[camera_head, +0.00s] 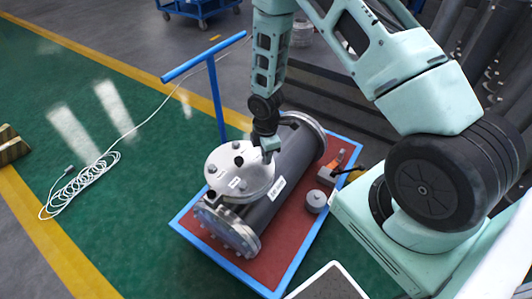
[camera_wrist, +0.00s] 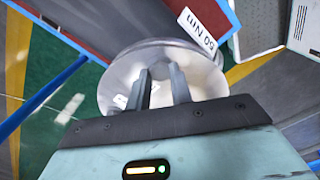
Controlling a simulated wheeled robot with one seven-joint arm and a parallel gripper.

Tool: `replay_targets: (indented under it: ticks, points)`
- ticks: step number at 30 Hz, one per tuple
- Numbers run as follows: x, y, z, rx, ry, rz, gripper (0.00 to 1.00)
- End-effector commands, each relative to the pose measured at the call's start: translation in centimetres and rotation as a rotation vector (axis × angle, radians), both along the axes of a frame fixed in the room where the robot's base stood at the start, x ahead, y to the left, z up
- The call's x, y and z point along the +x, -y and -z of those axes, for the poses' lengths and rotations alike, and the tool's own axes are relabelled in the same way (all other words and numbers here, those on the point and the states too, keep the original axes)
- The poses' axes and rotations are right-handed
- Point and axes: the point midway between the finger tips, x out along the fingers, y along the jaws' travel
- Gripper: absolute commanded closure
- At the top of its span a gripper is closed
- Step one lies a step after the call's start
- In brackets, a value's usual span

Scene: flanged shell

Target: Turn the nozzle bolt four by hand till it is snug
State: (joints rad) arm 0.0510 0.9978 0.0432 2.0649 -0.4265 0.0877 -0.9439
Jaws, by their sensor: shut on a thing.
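The grey flanged shell (camera_head: 287,172) lies on a red-topped trolley. Its round nozzle cover (camera_head: 226,180) faces up, with several bolts around the edge and small white labels. My gripper (camera_head: 267,150) points down at the cover's back right edge. In the wrist view the pale cover (camera_wrist: 118,82) fills the middle, and the two fingers (camera_wrist: 161,72) reach onto it, close together. They are shut on a bolt at the rim, which the fingers mostly hide. I cannot read its number.
The blue-edged trolley (camera_head: 180,222) has an upright handle (camera_head: 217,100) to the left. A white label reading 50 Nm (camera_wrist: 197,30) shows in the wrist view. Coiled white cable (camera_head: 85,184) lies on the green floor.

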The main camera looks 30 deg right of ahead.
Motion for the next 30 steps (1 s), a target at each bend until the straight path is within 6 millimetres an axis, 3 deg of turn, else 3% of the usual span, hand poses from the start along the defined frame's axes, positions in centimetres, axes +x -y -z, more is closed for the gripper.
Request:
replay_targets:
  ticks: [15, 30]
  points:
    - [0.12, 0.01, -0.22, 0.0, 0.002, 0.363, 1.0]
    - [0.18, 0.01, -0.26, 0.0, 0.003, 0.447, 1.0]
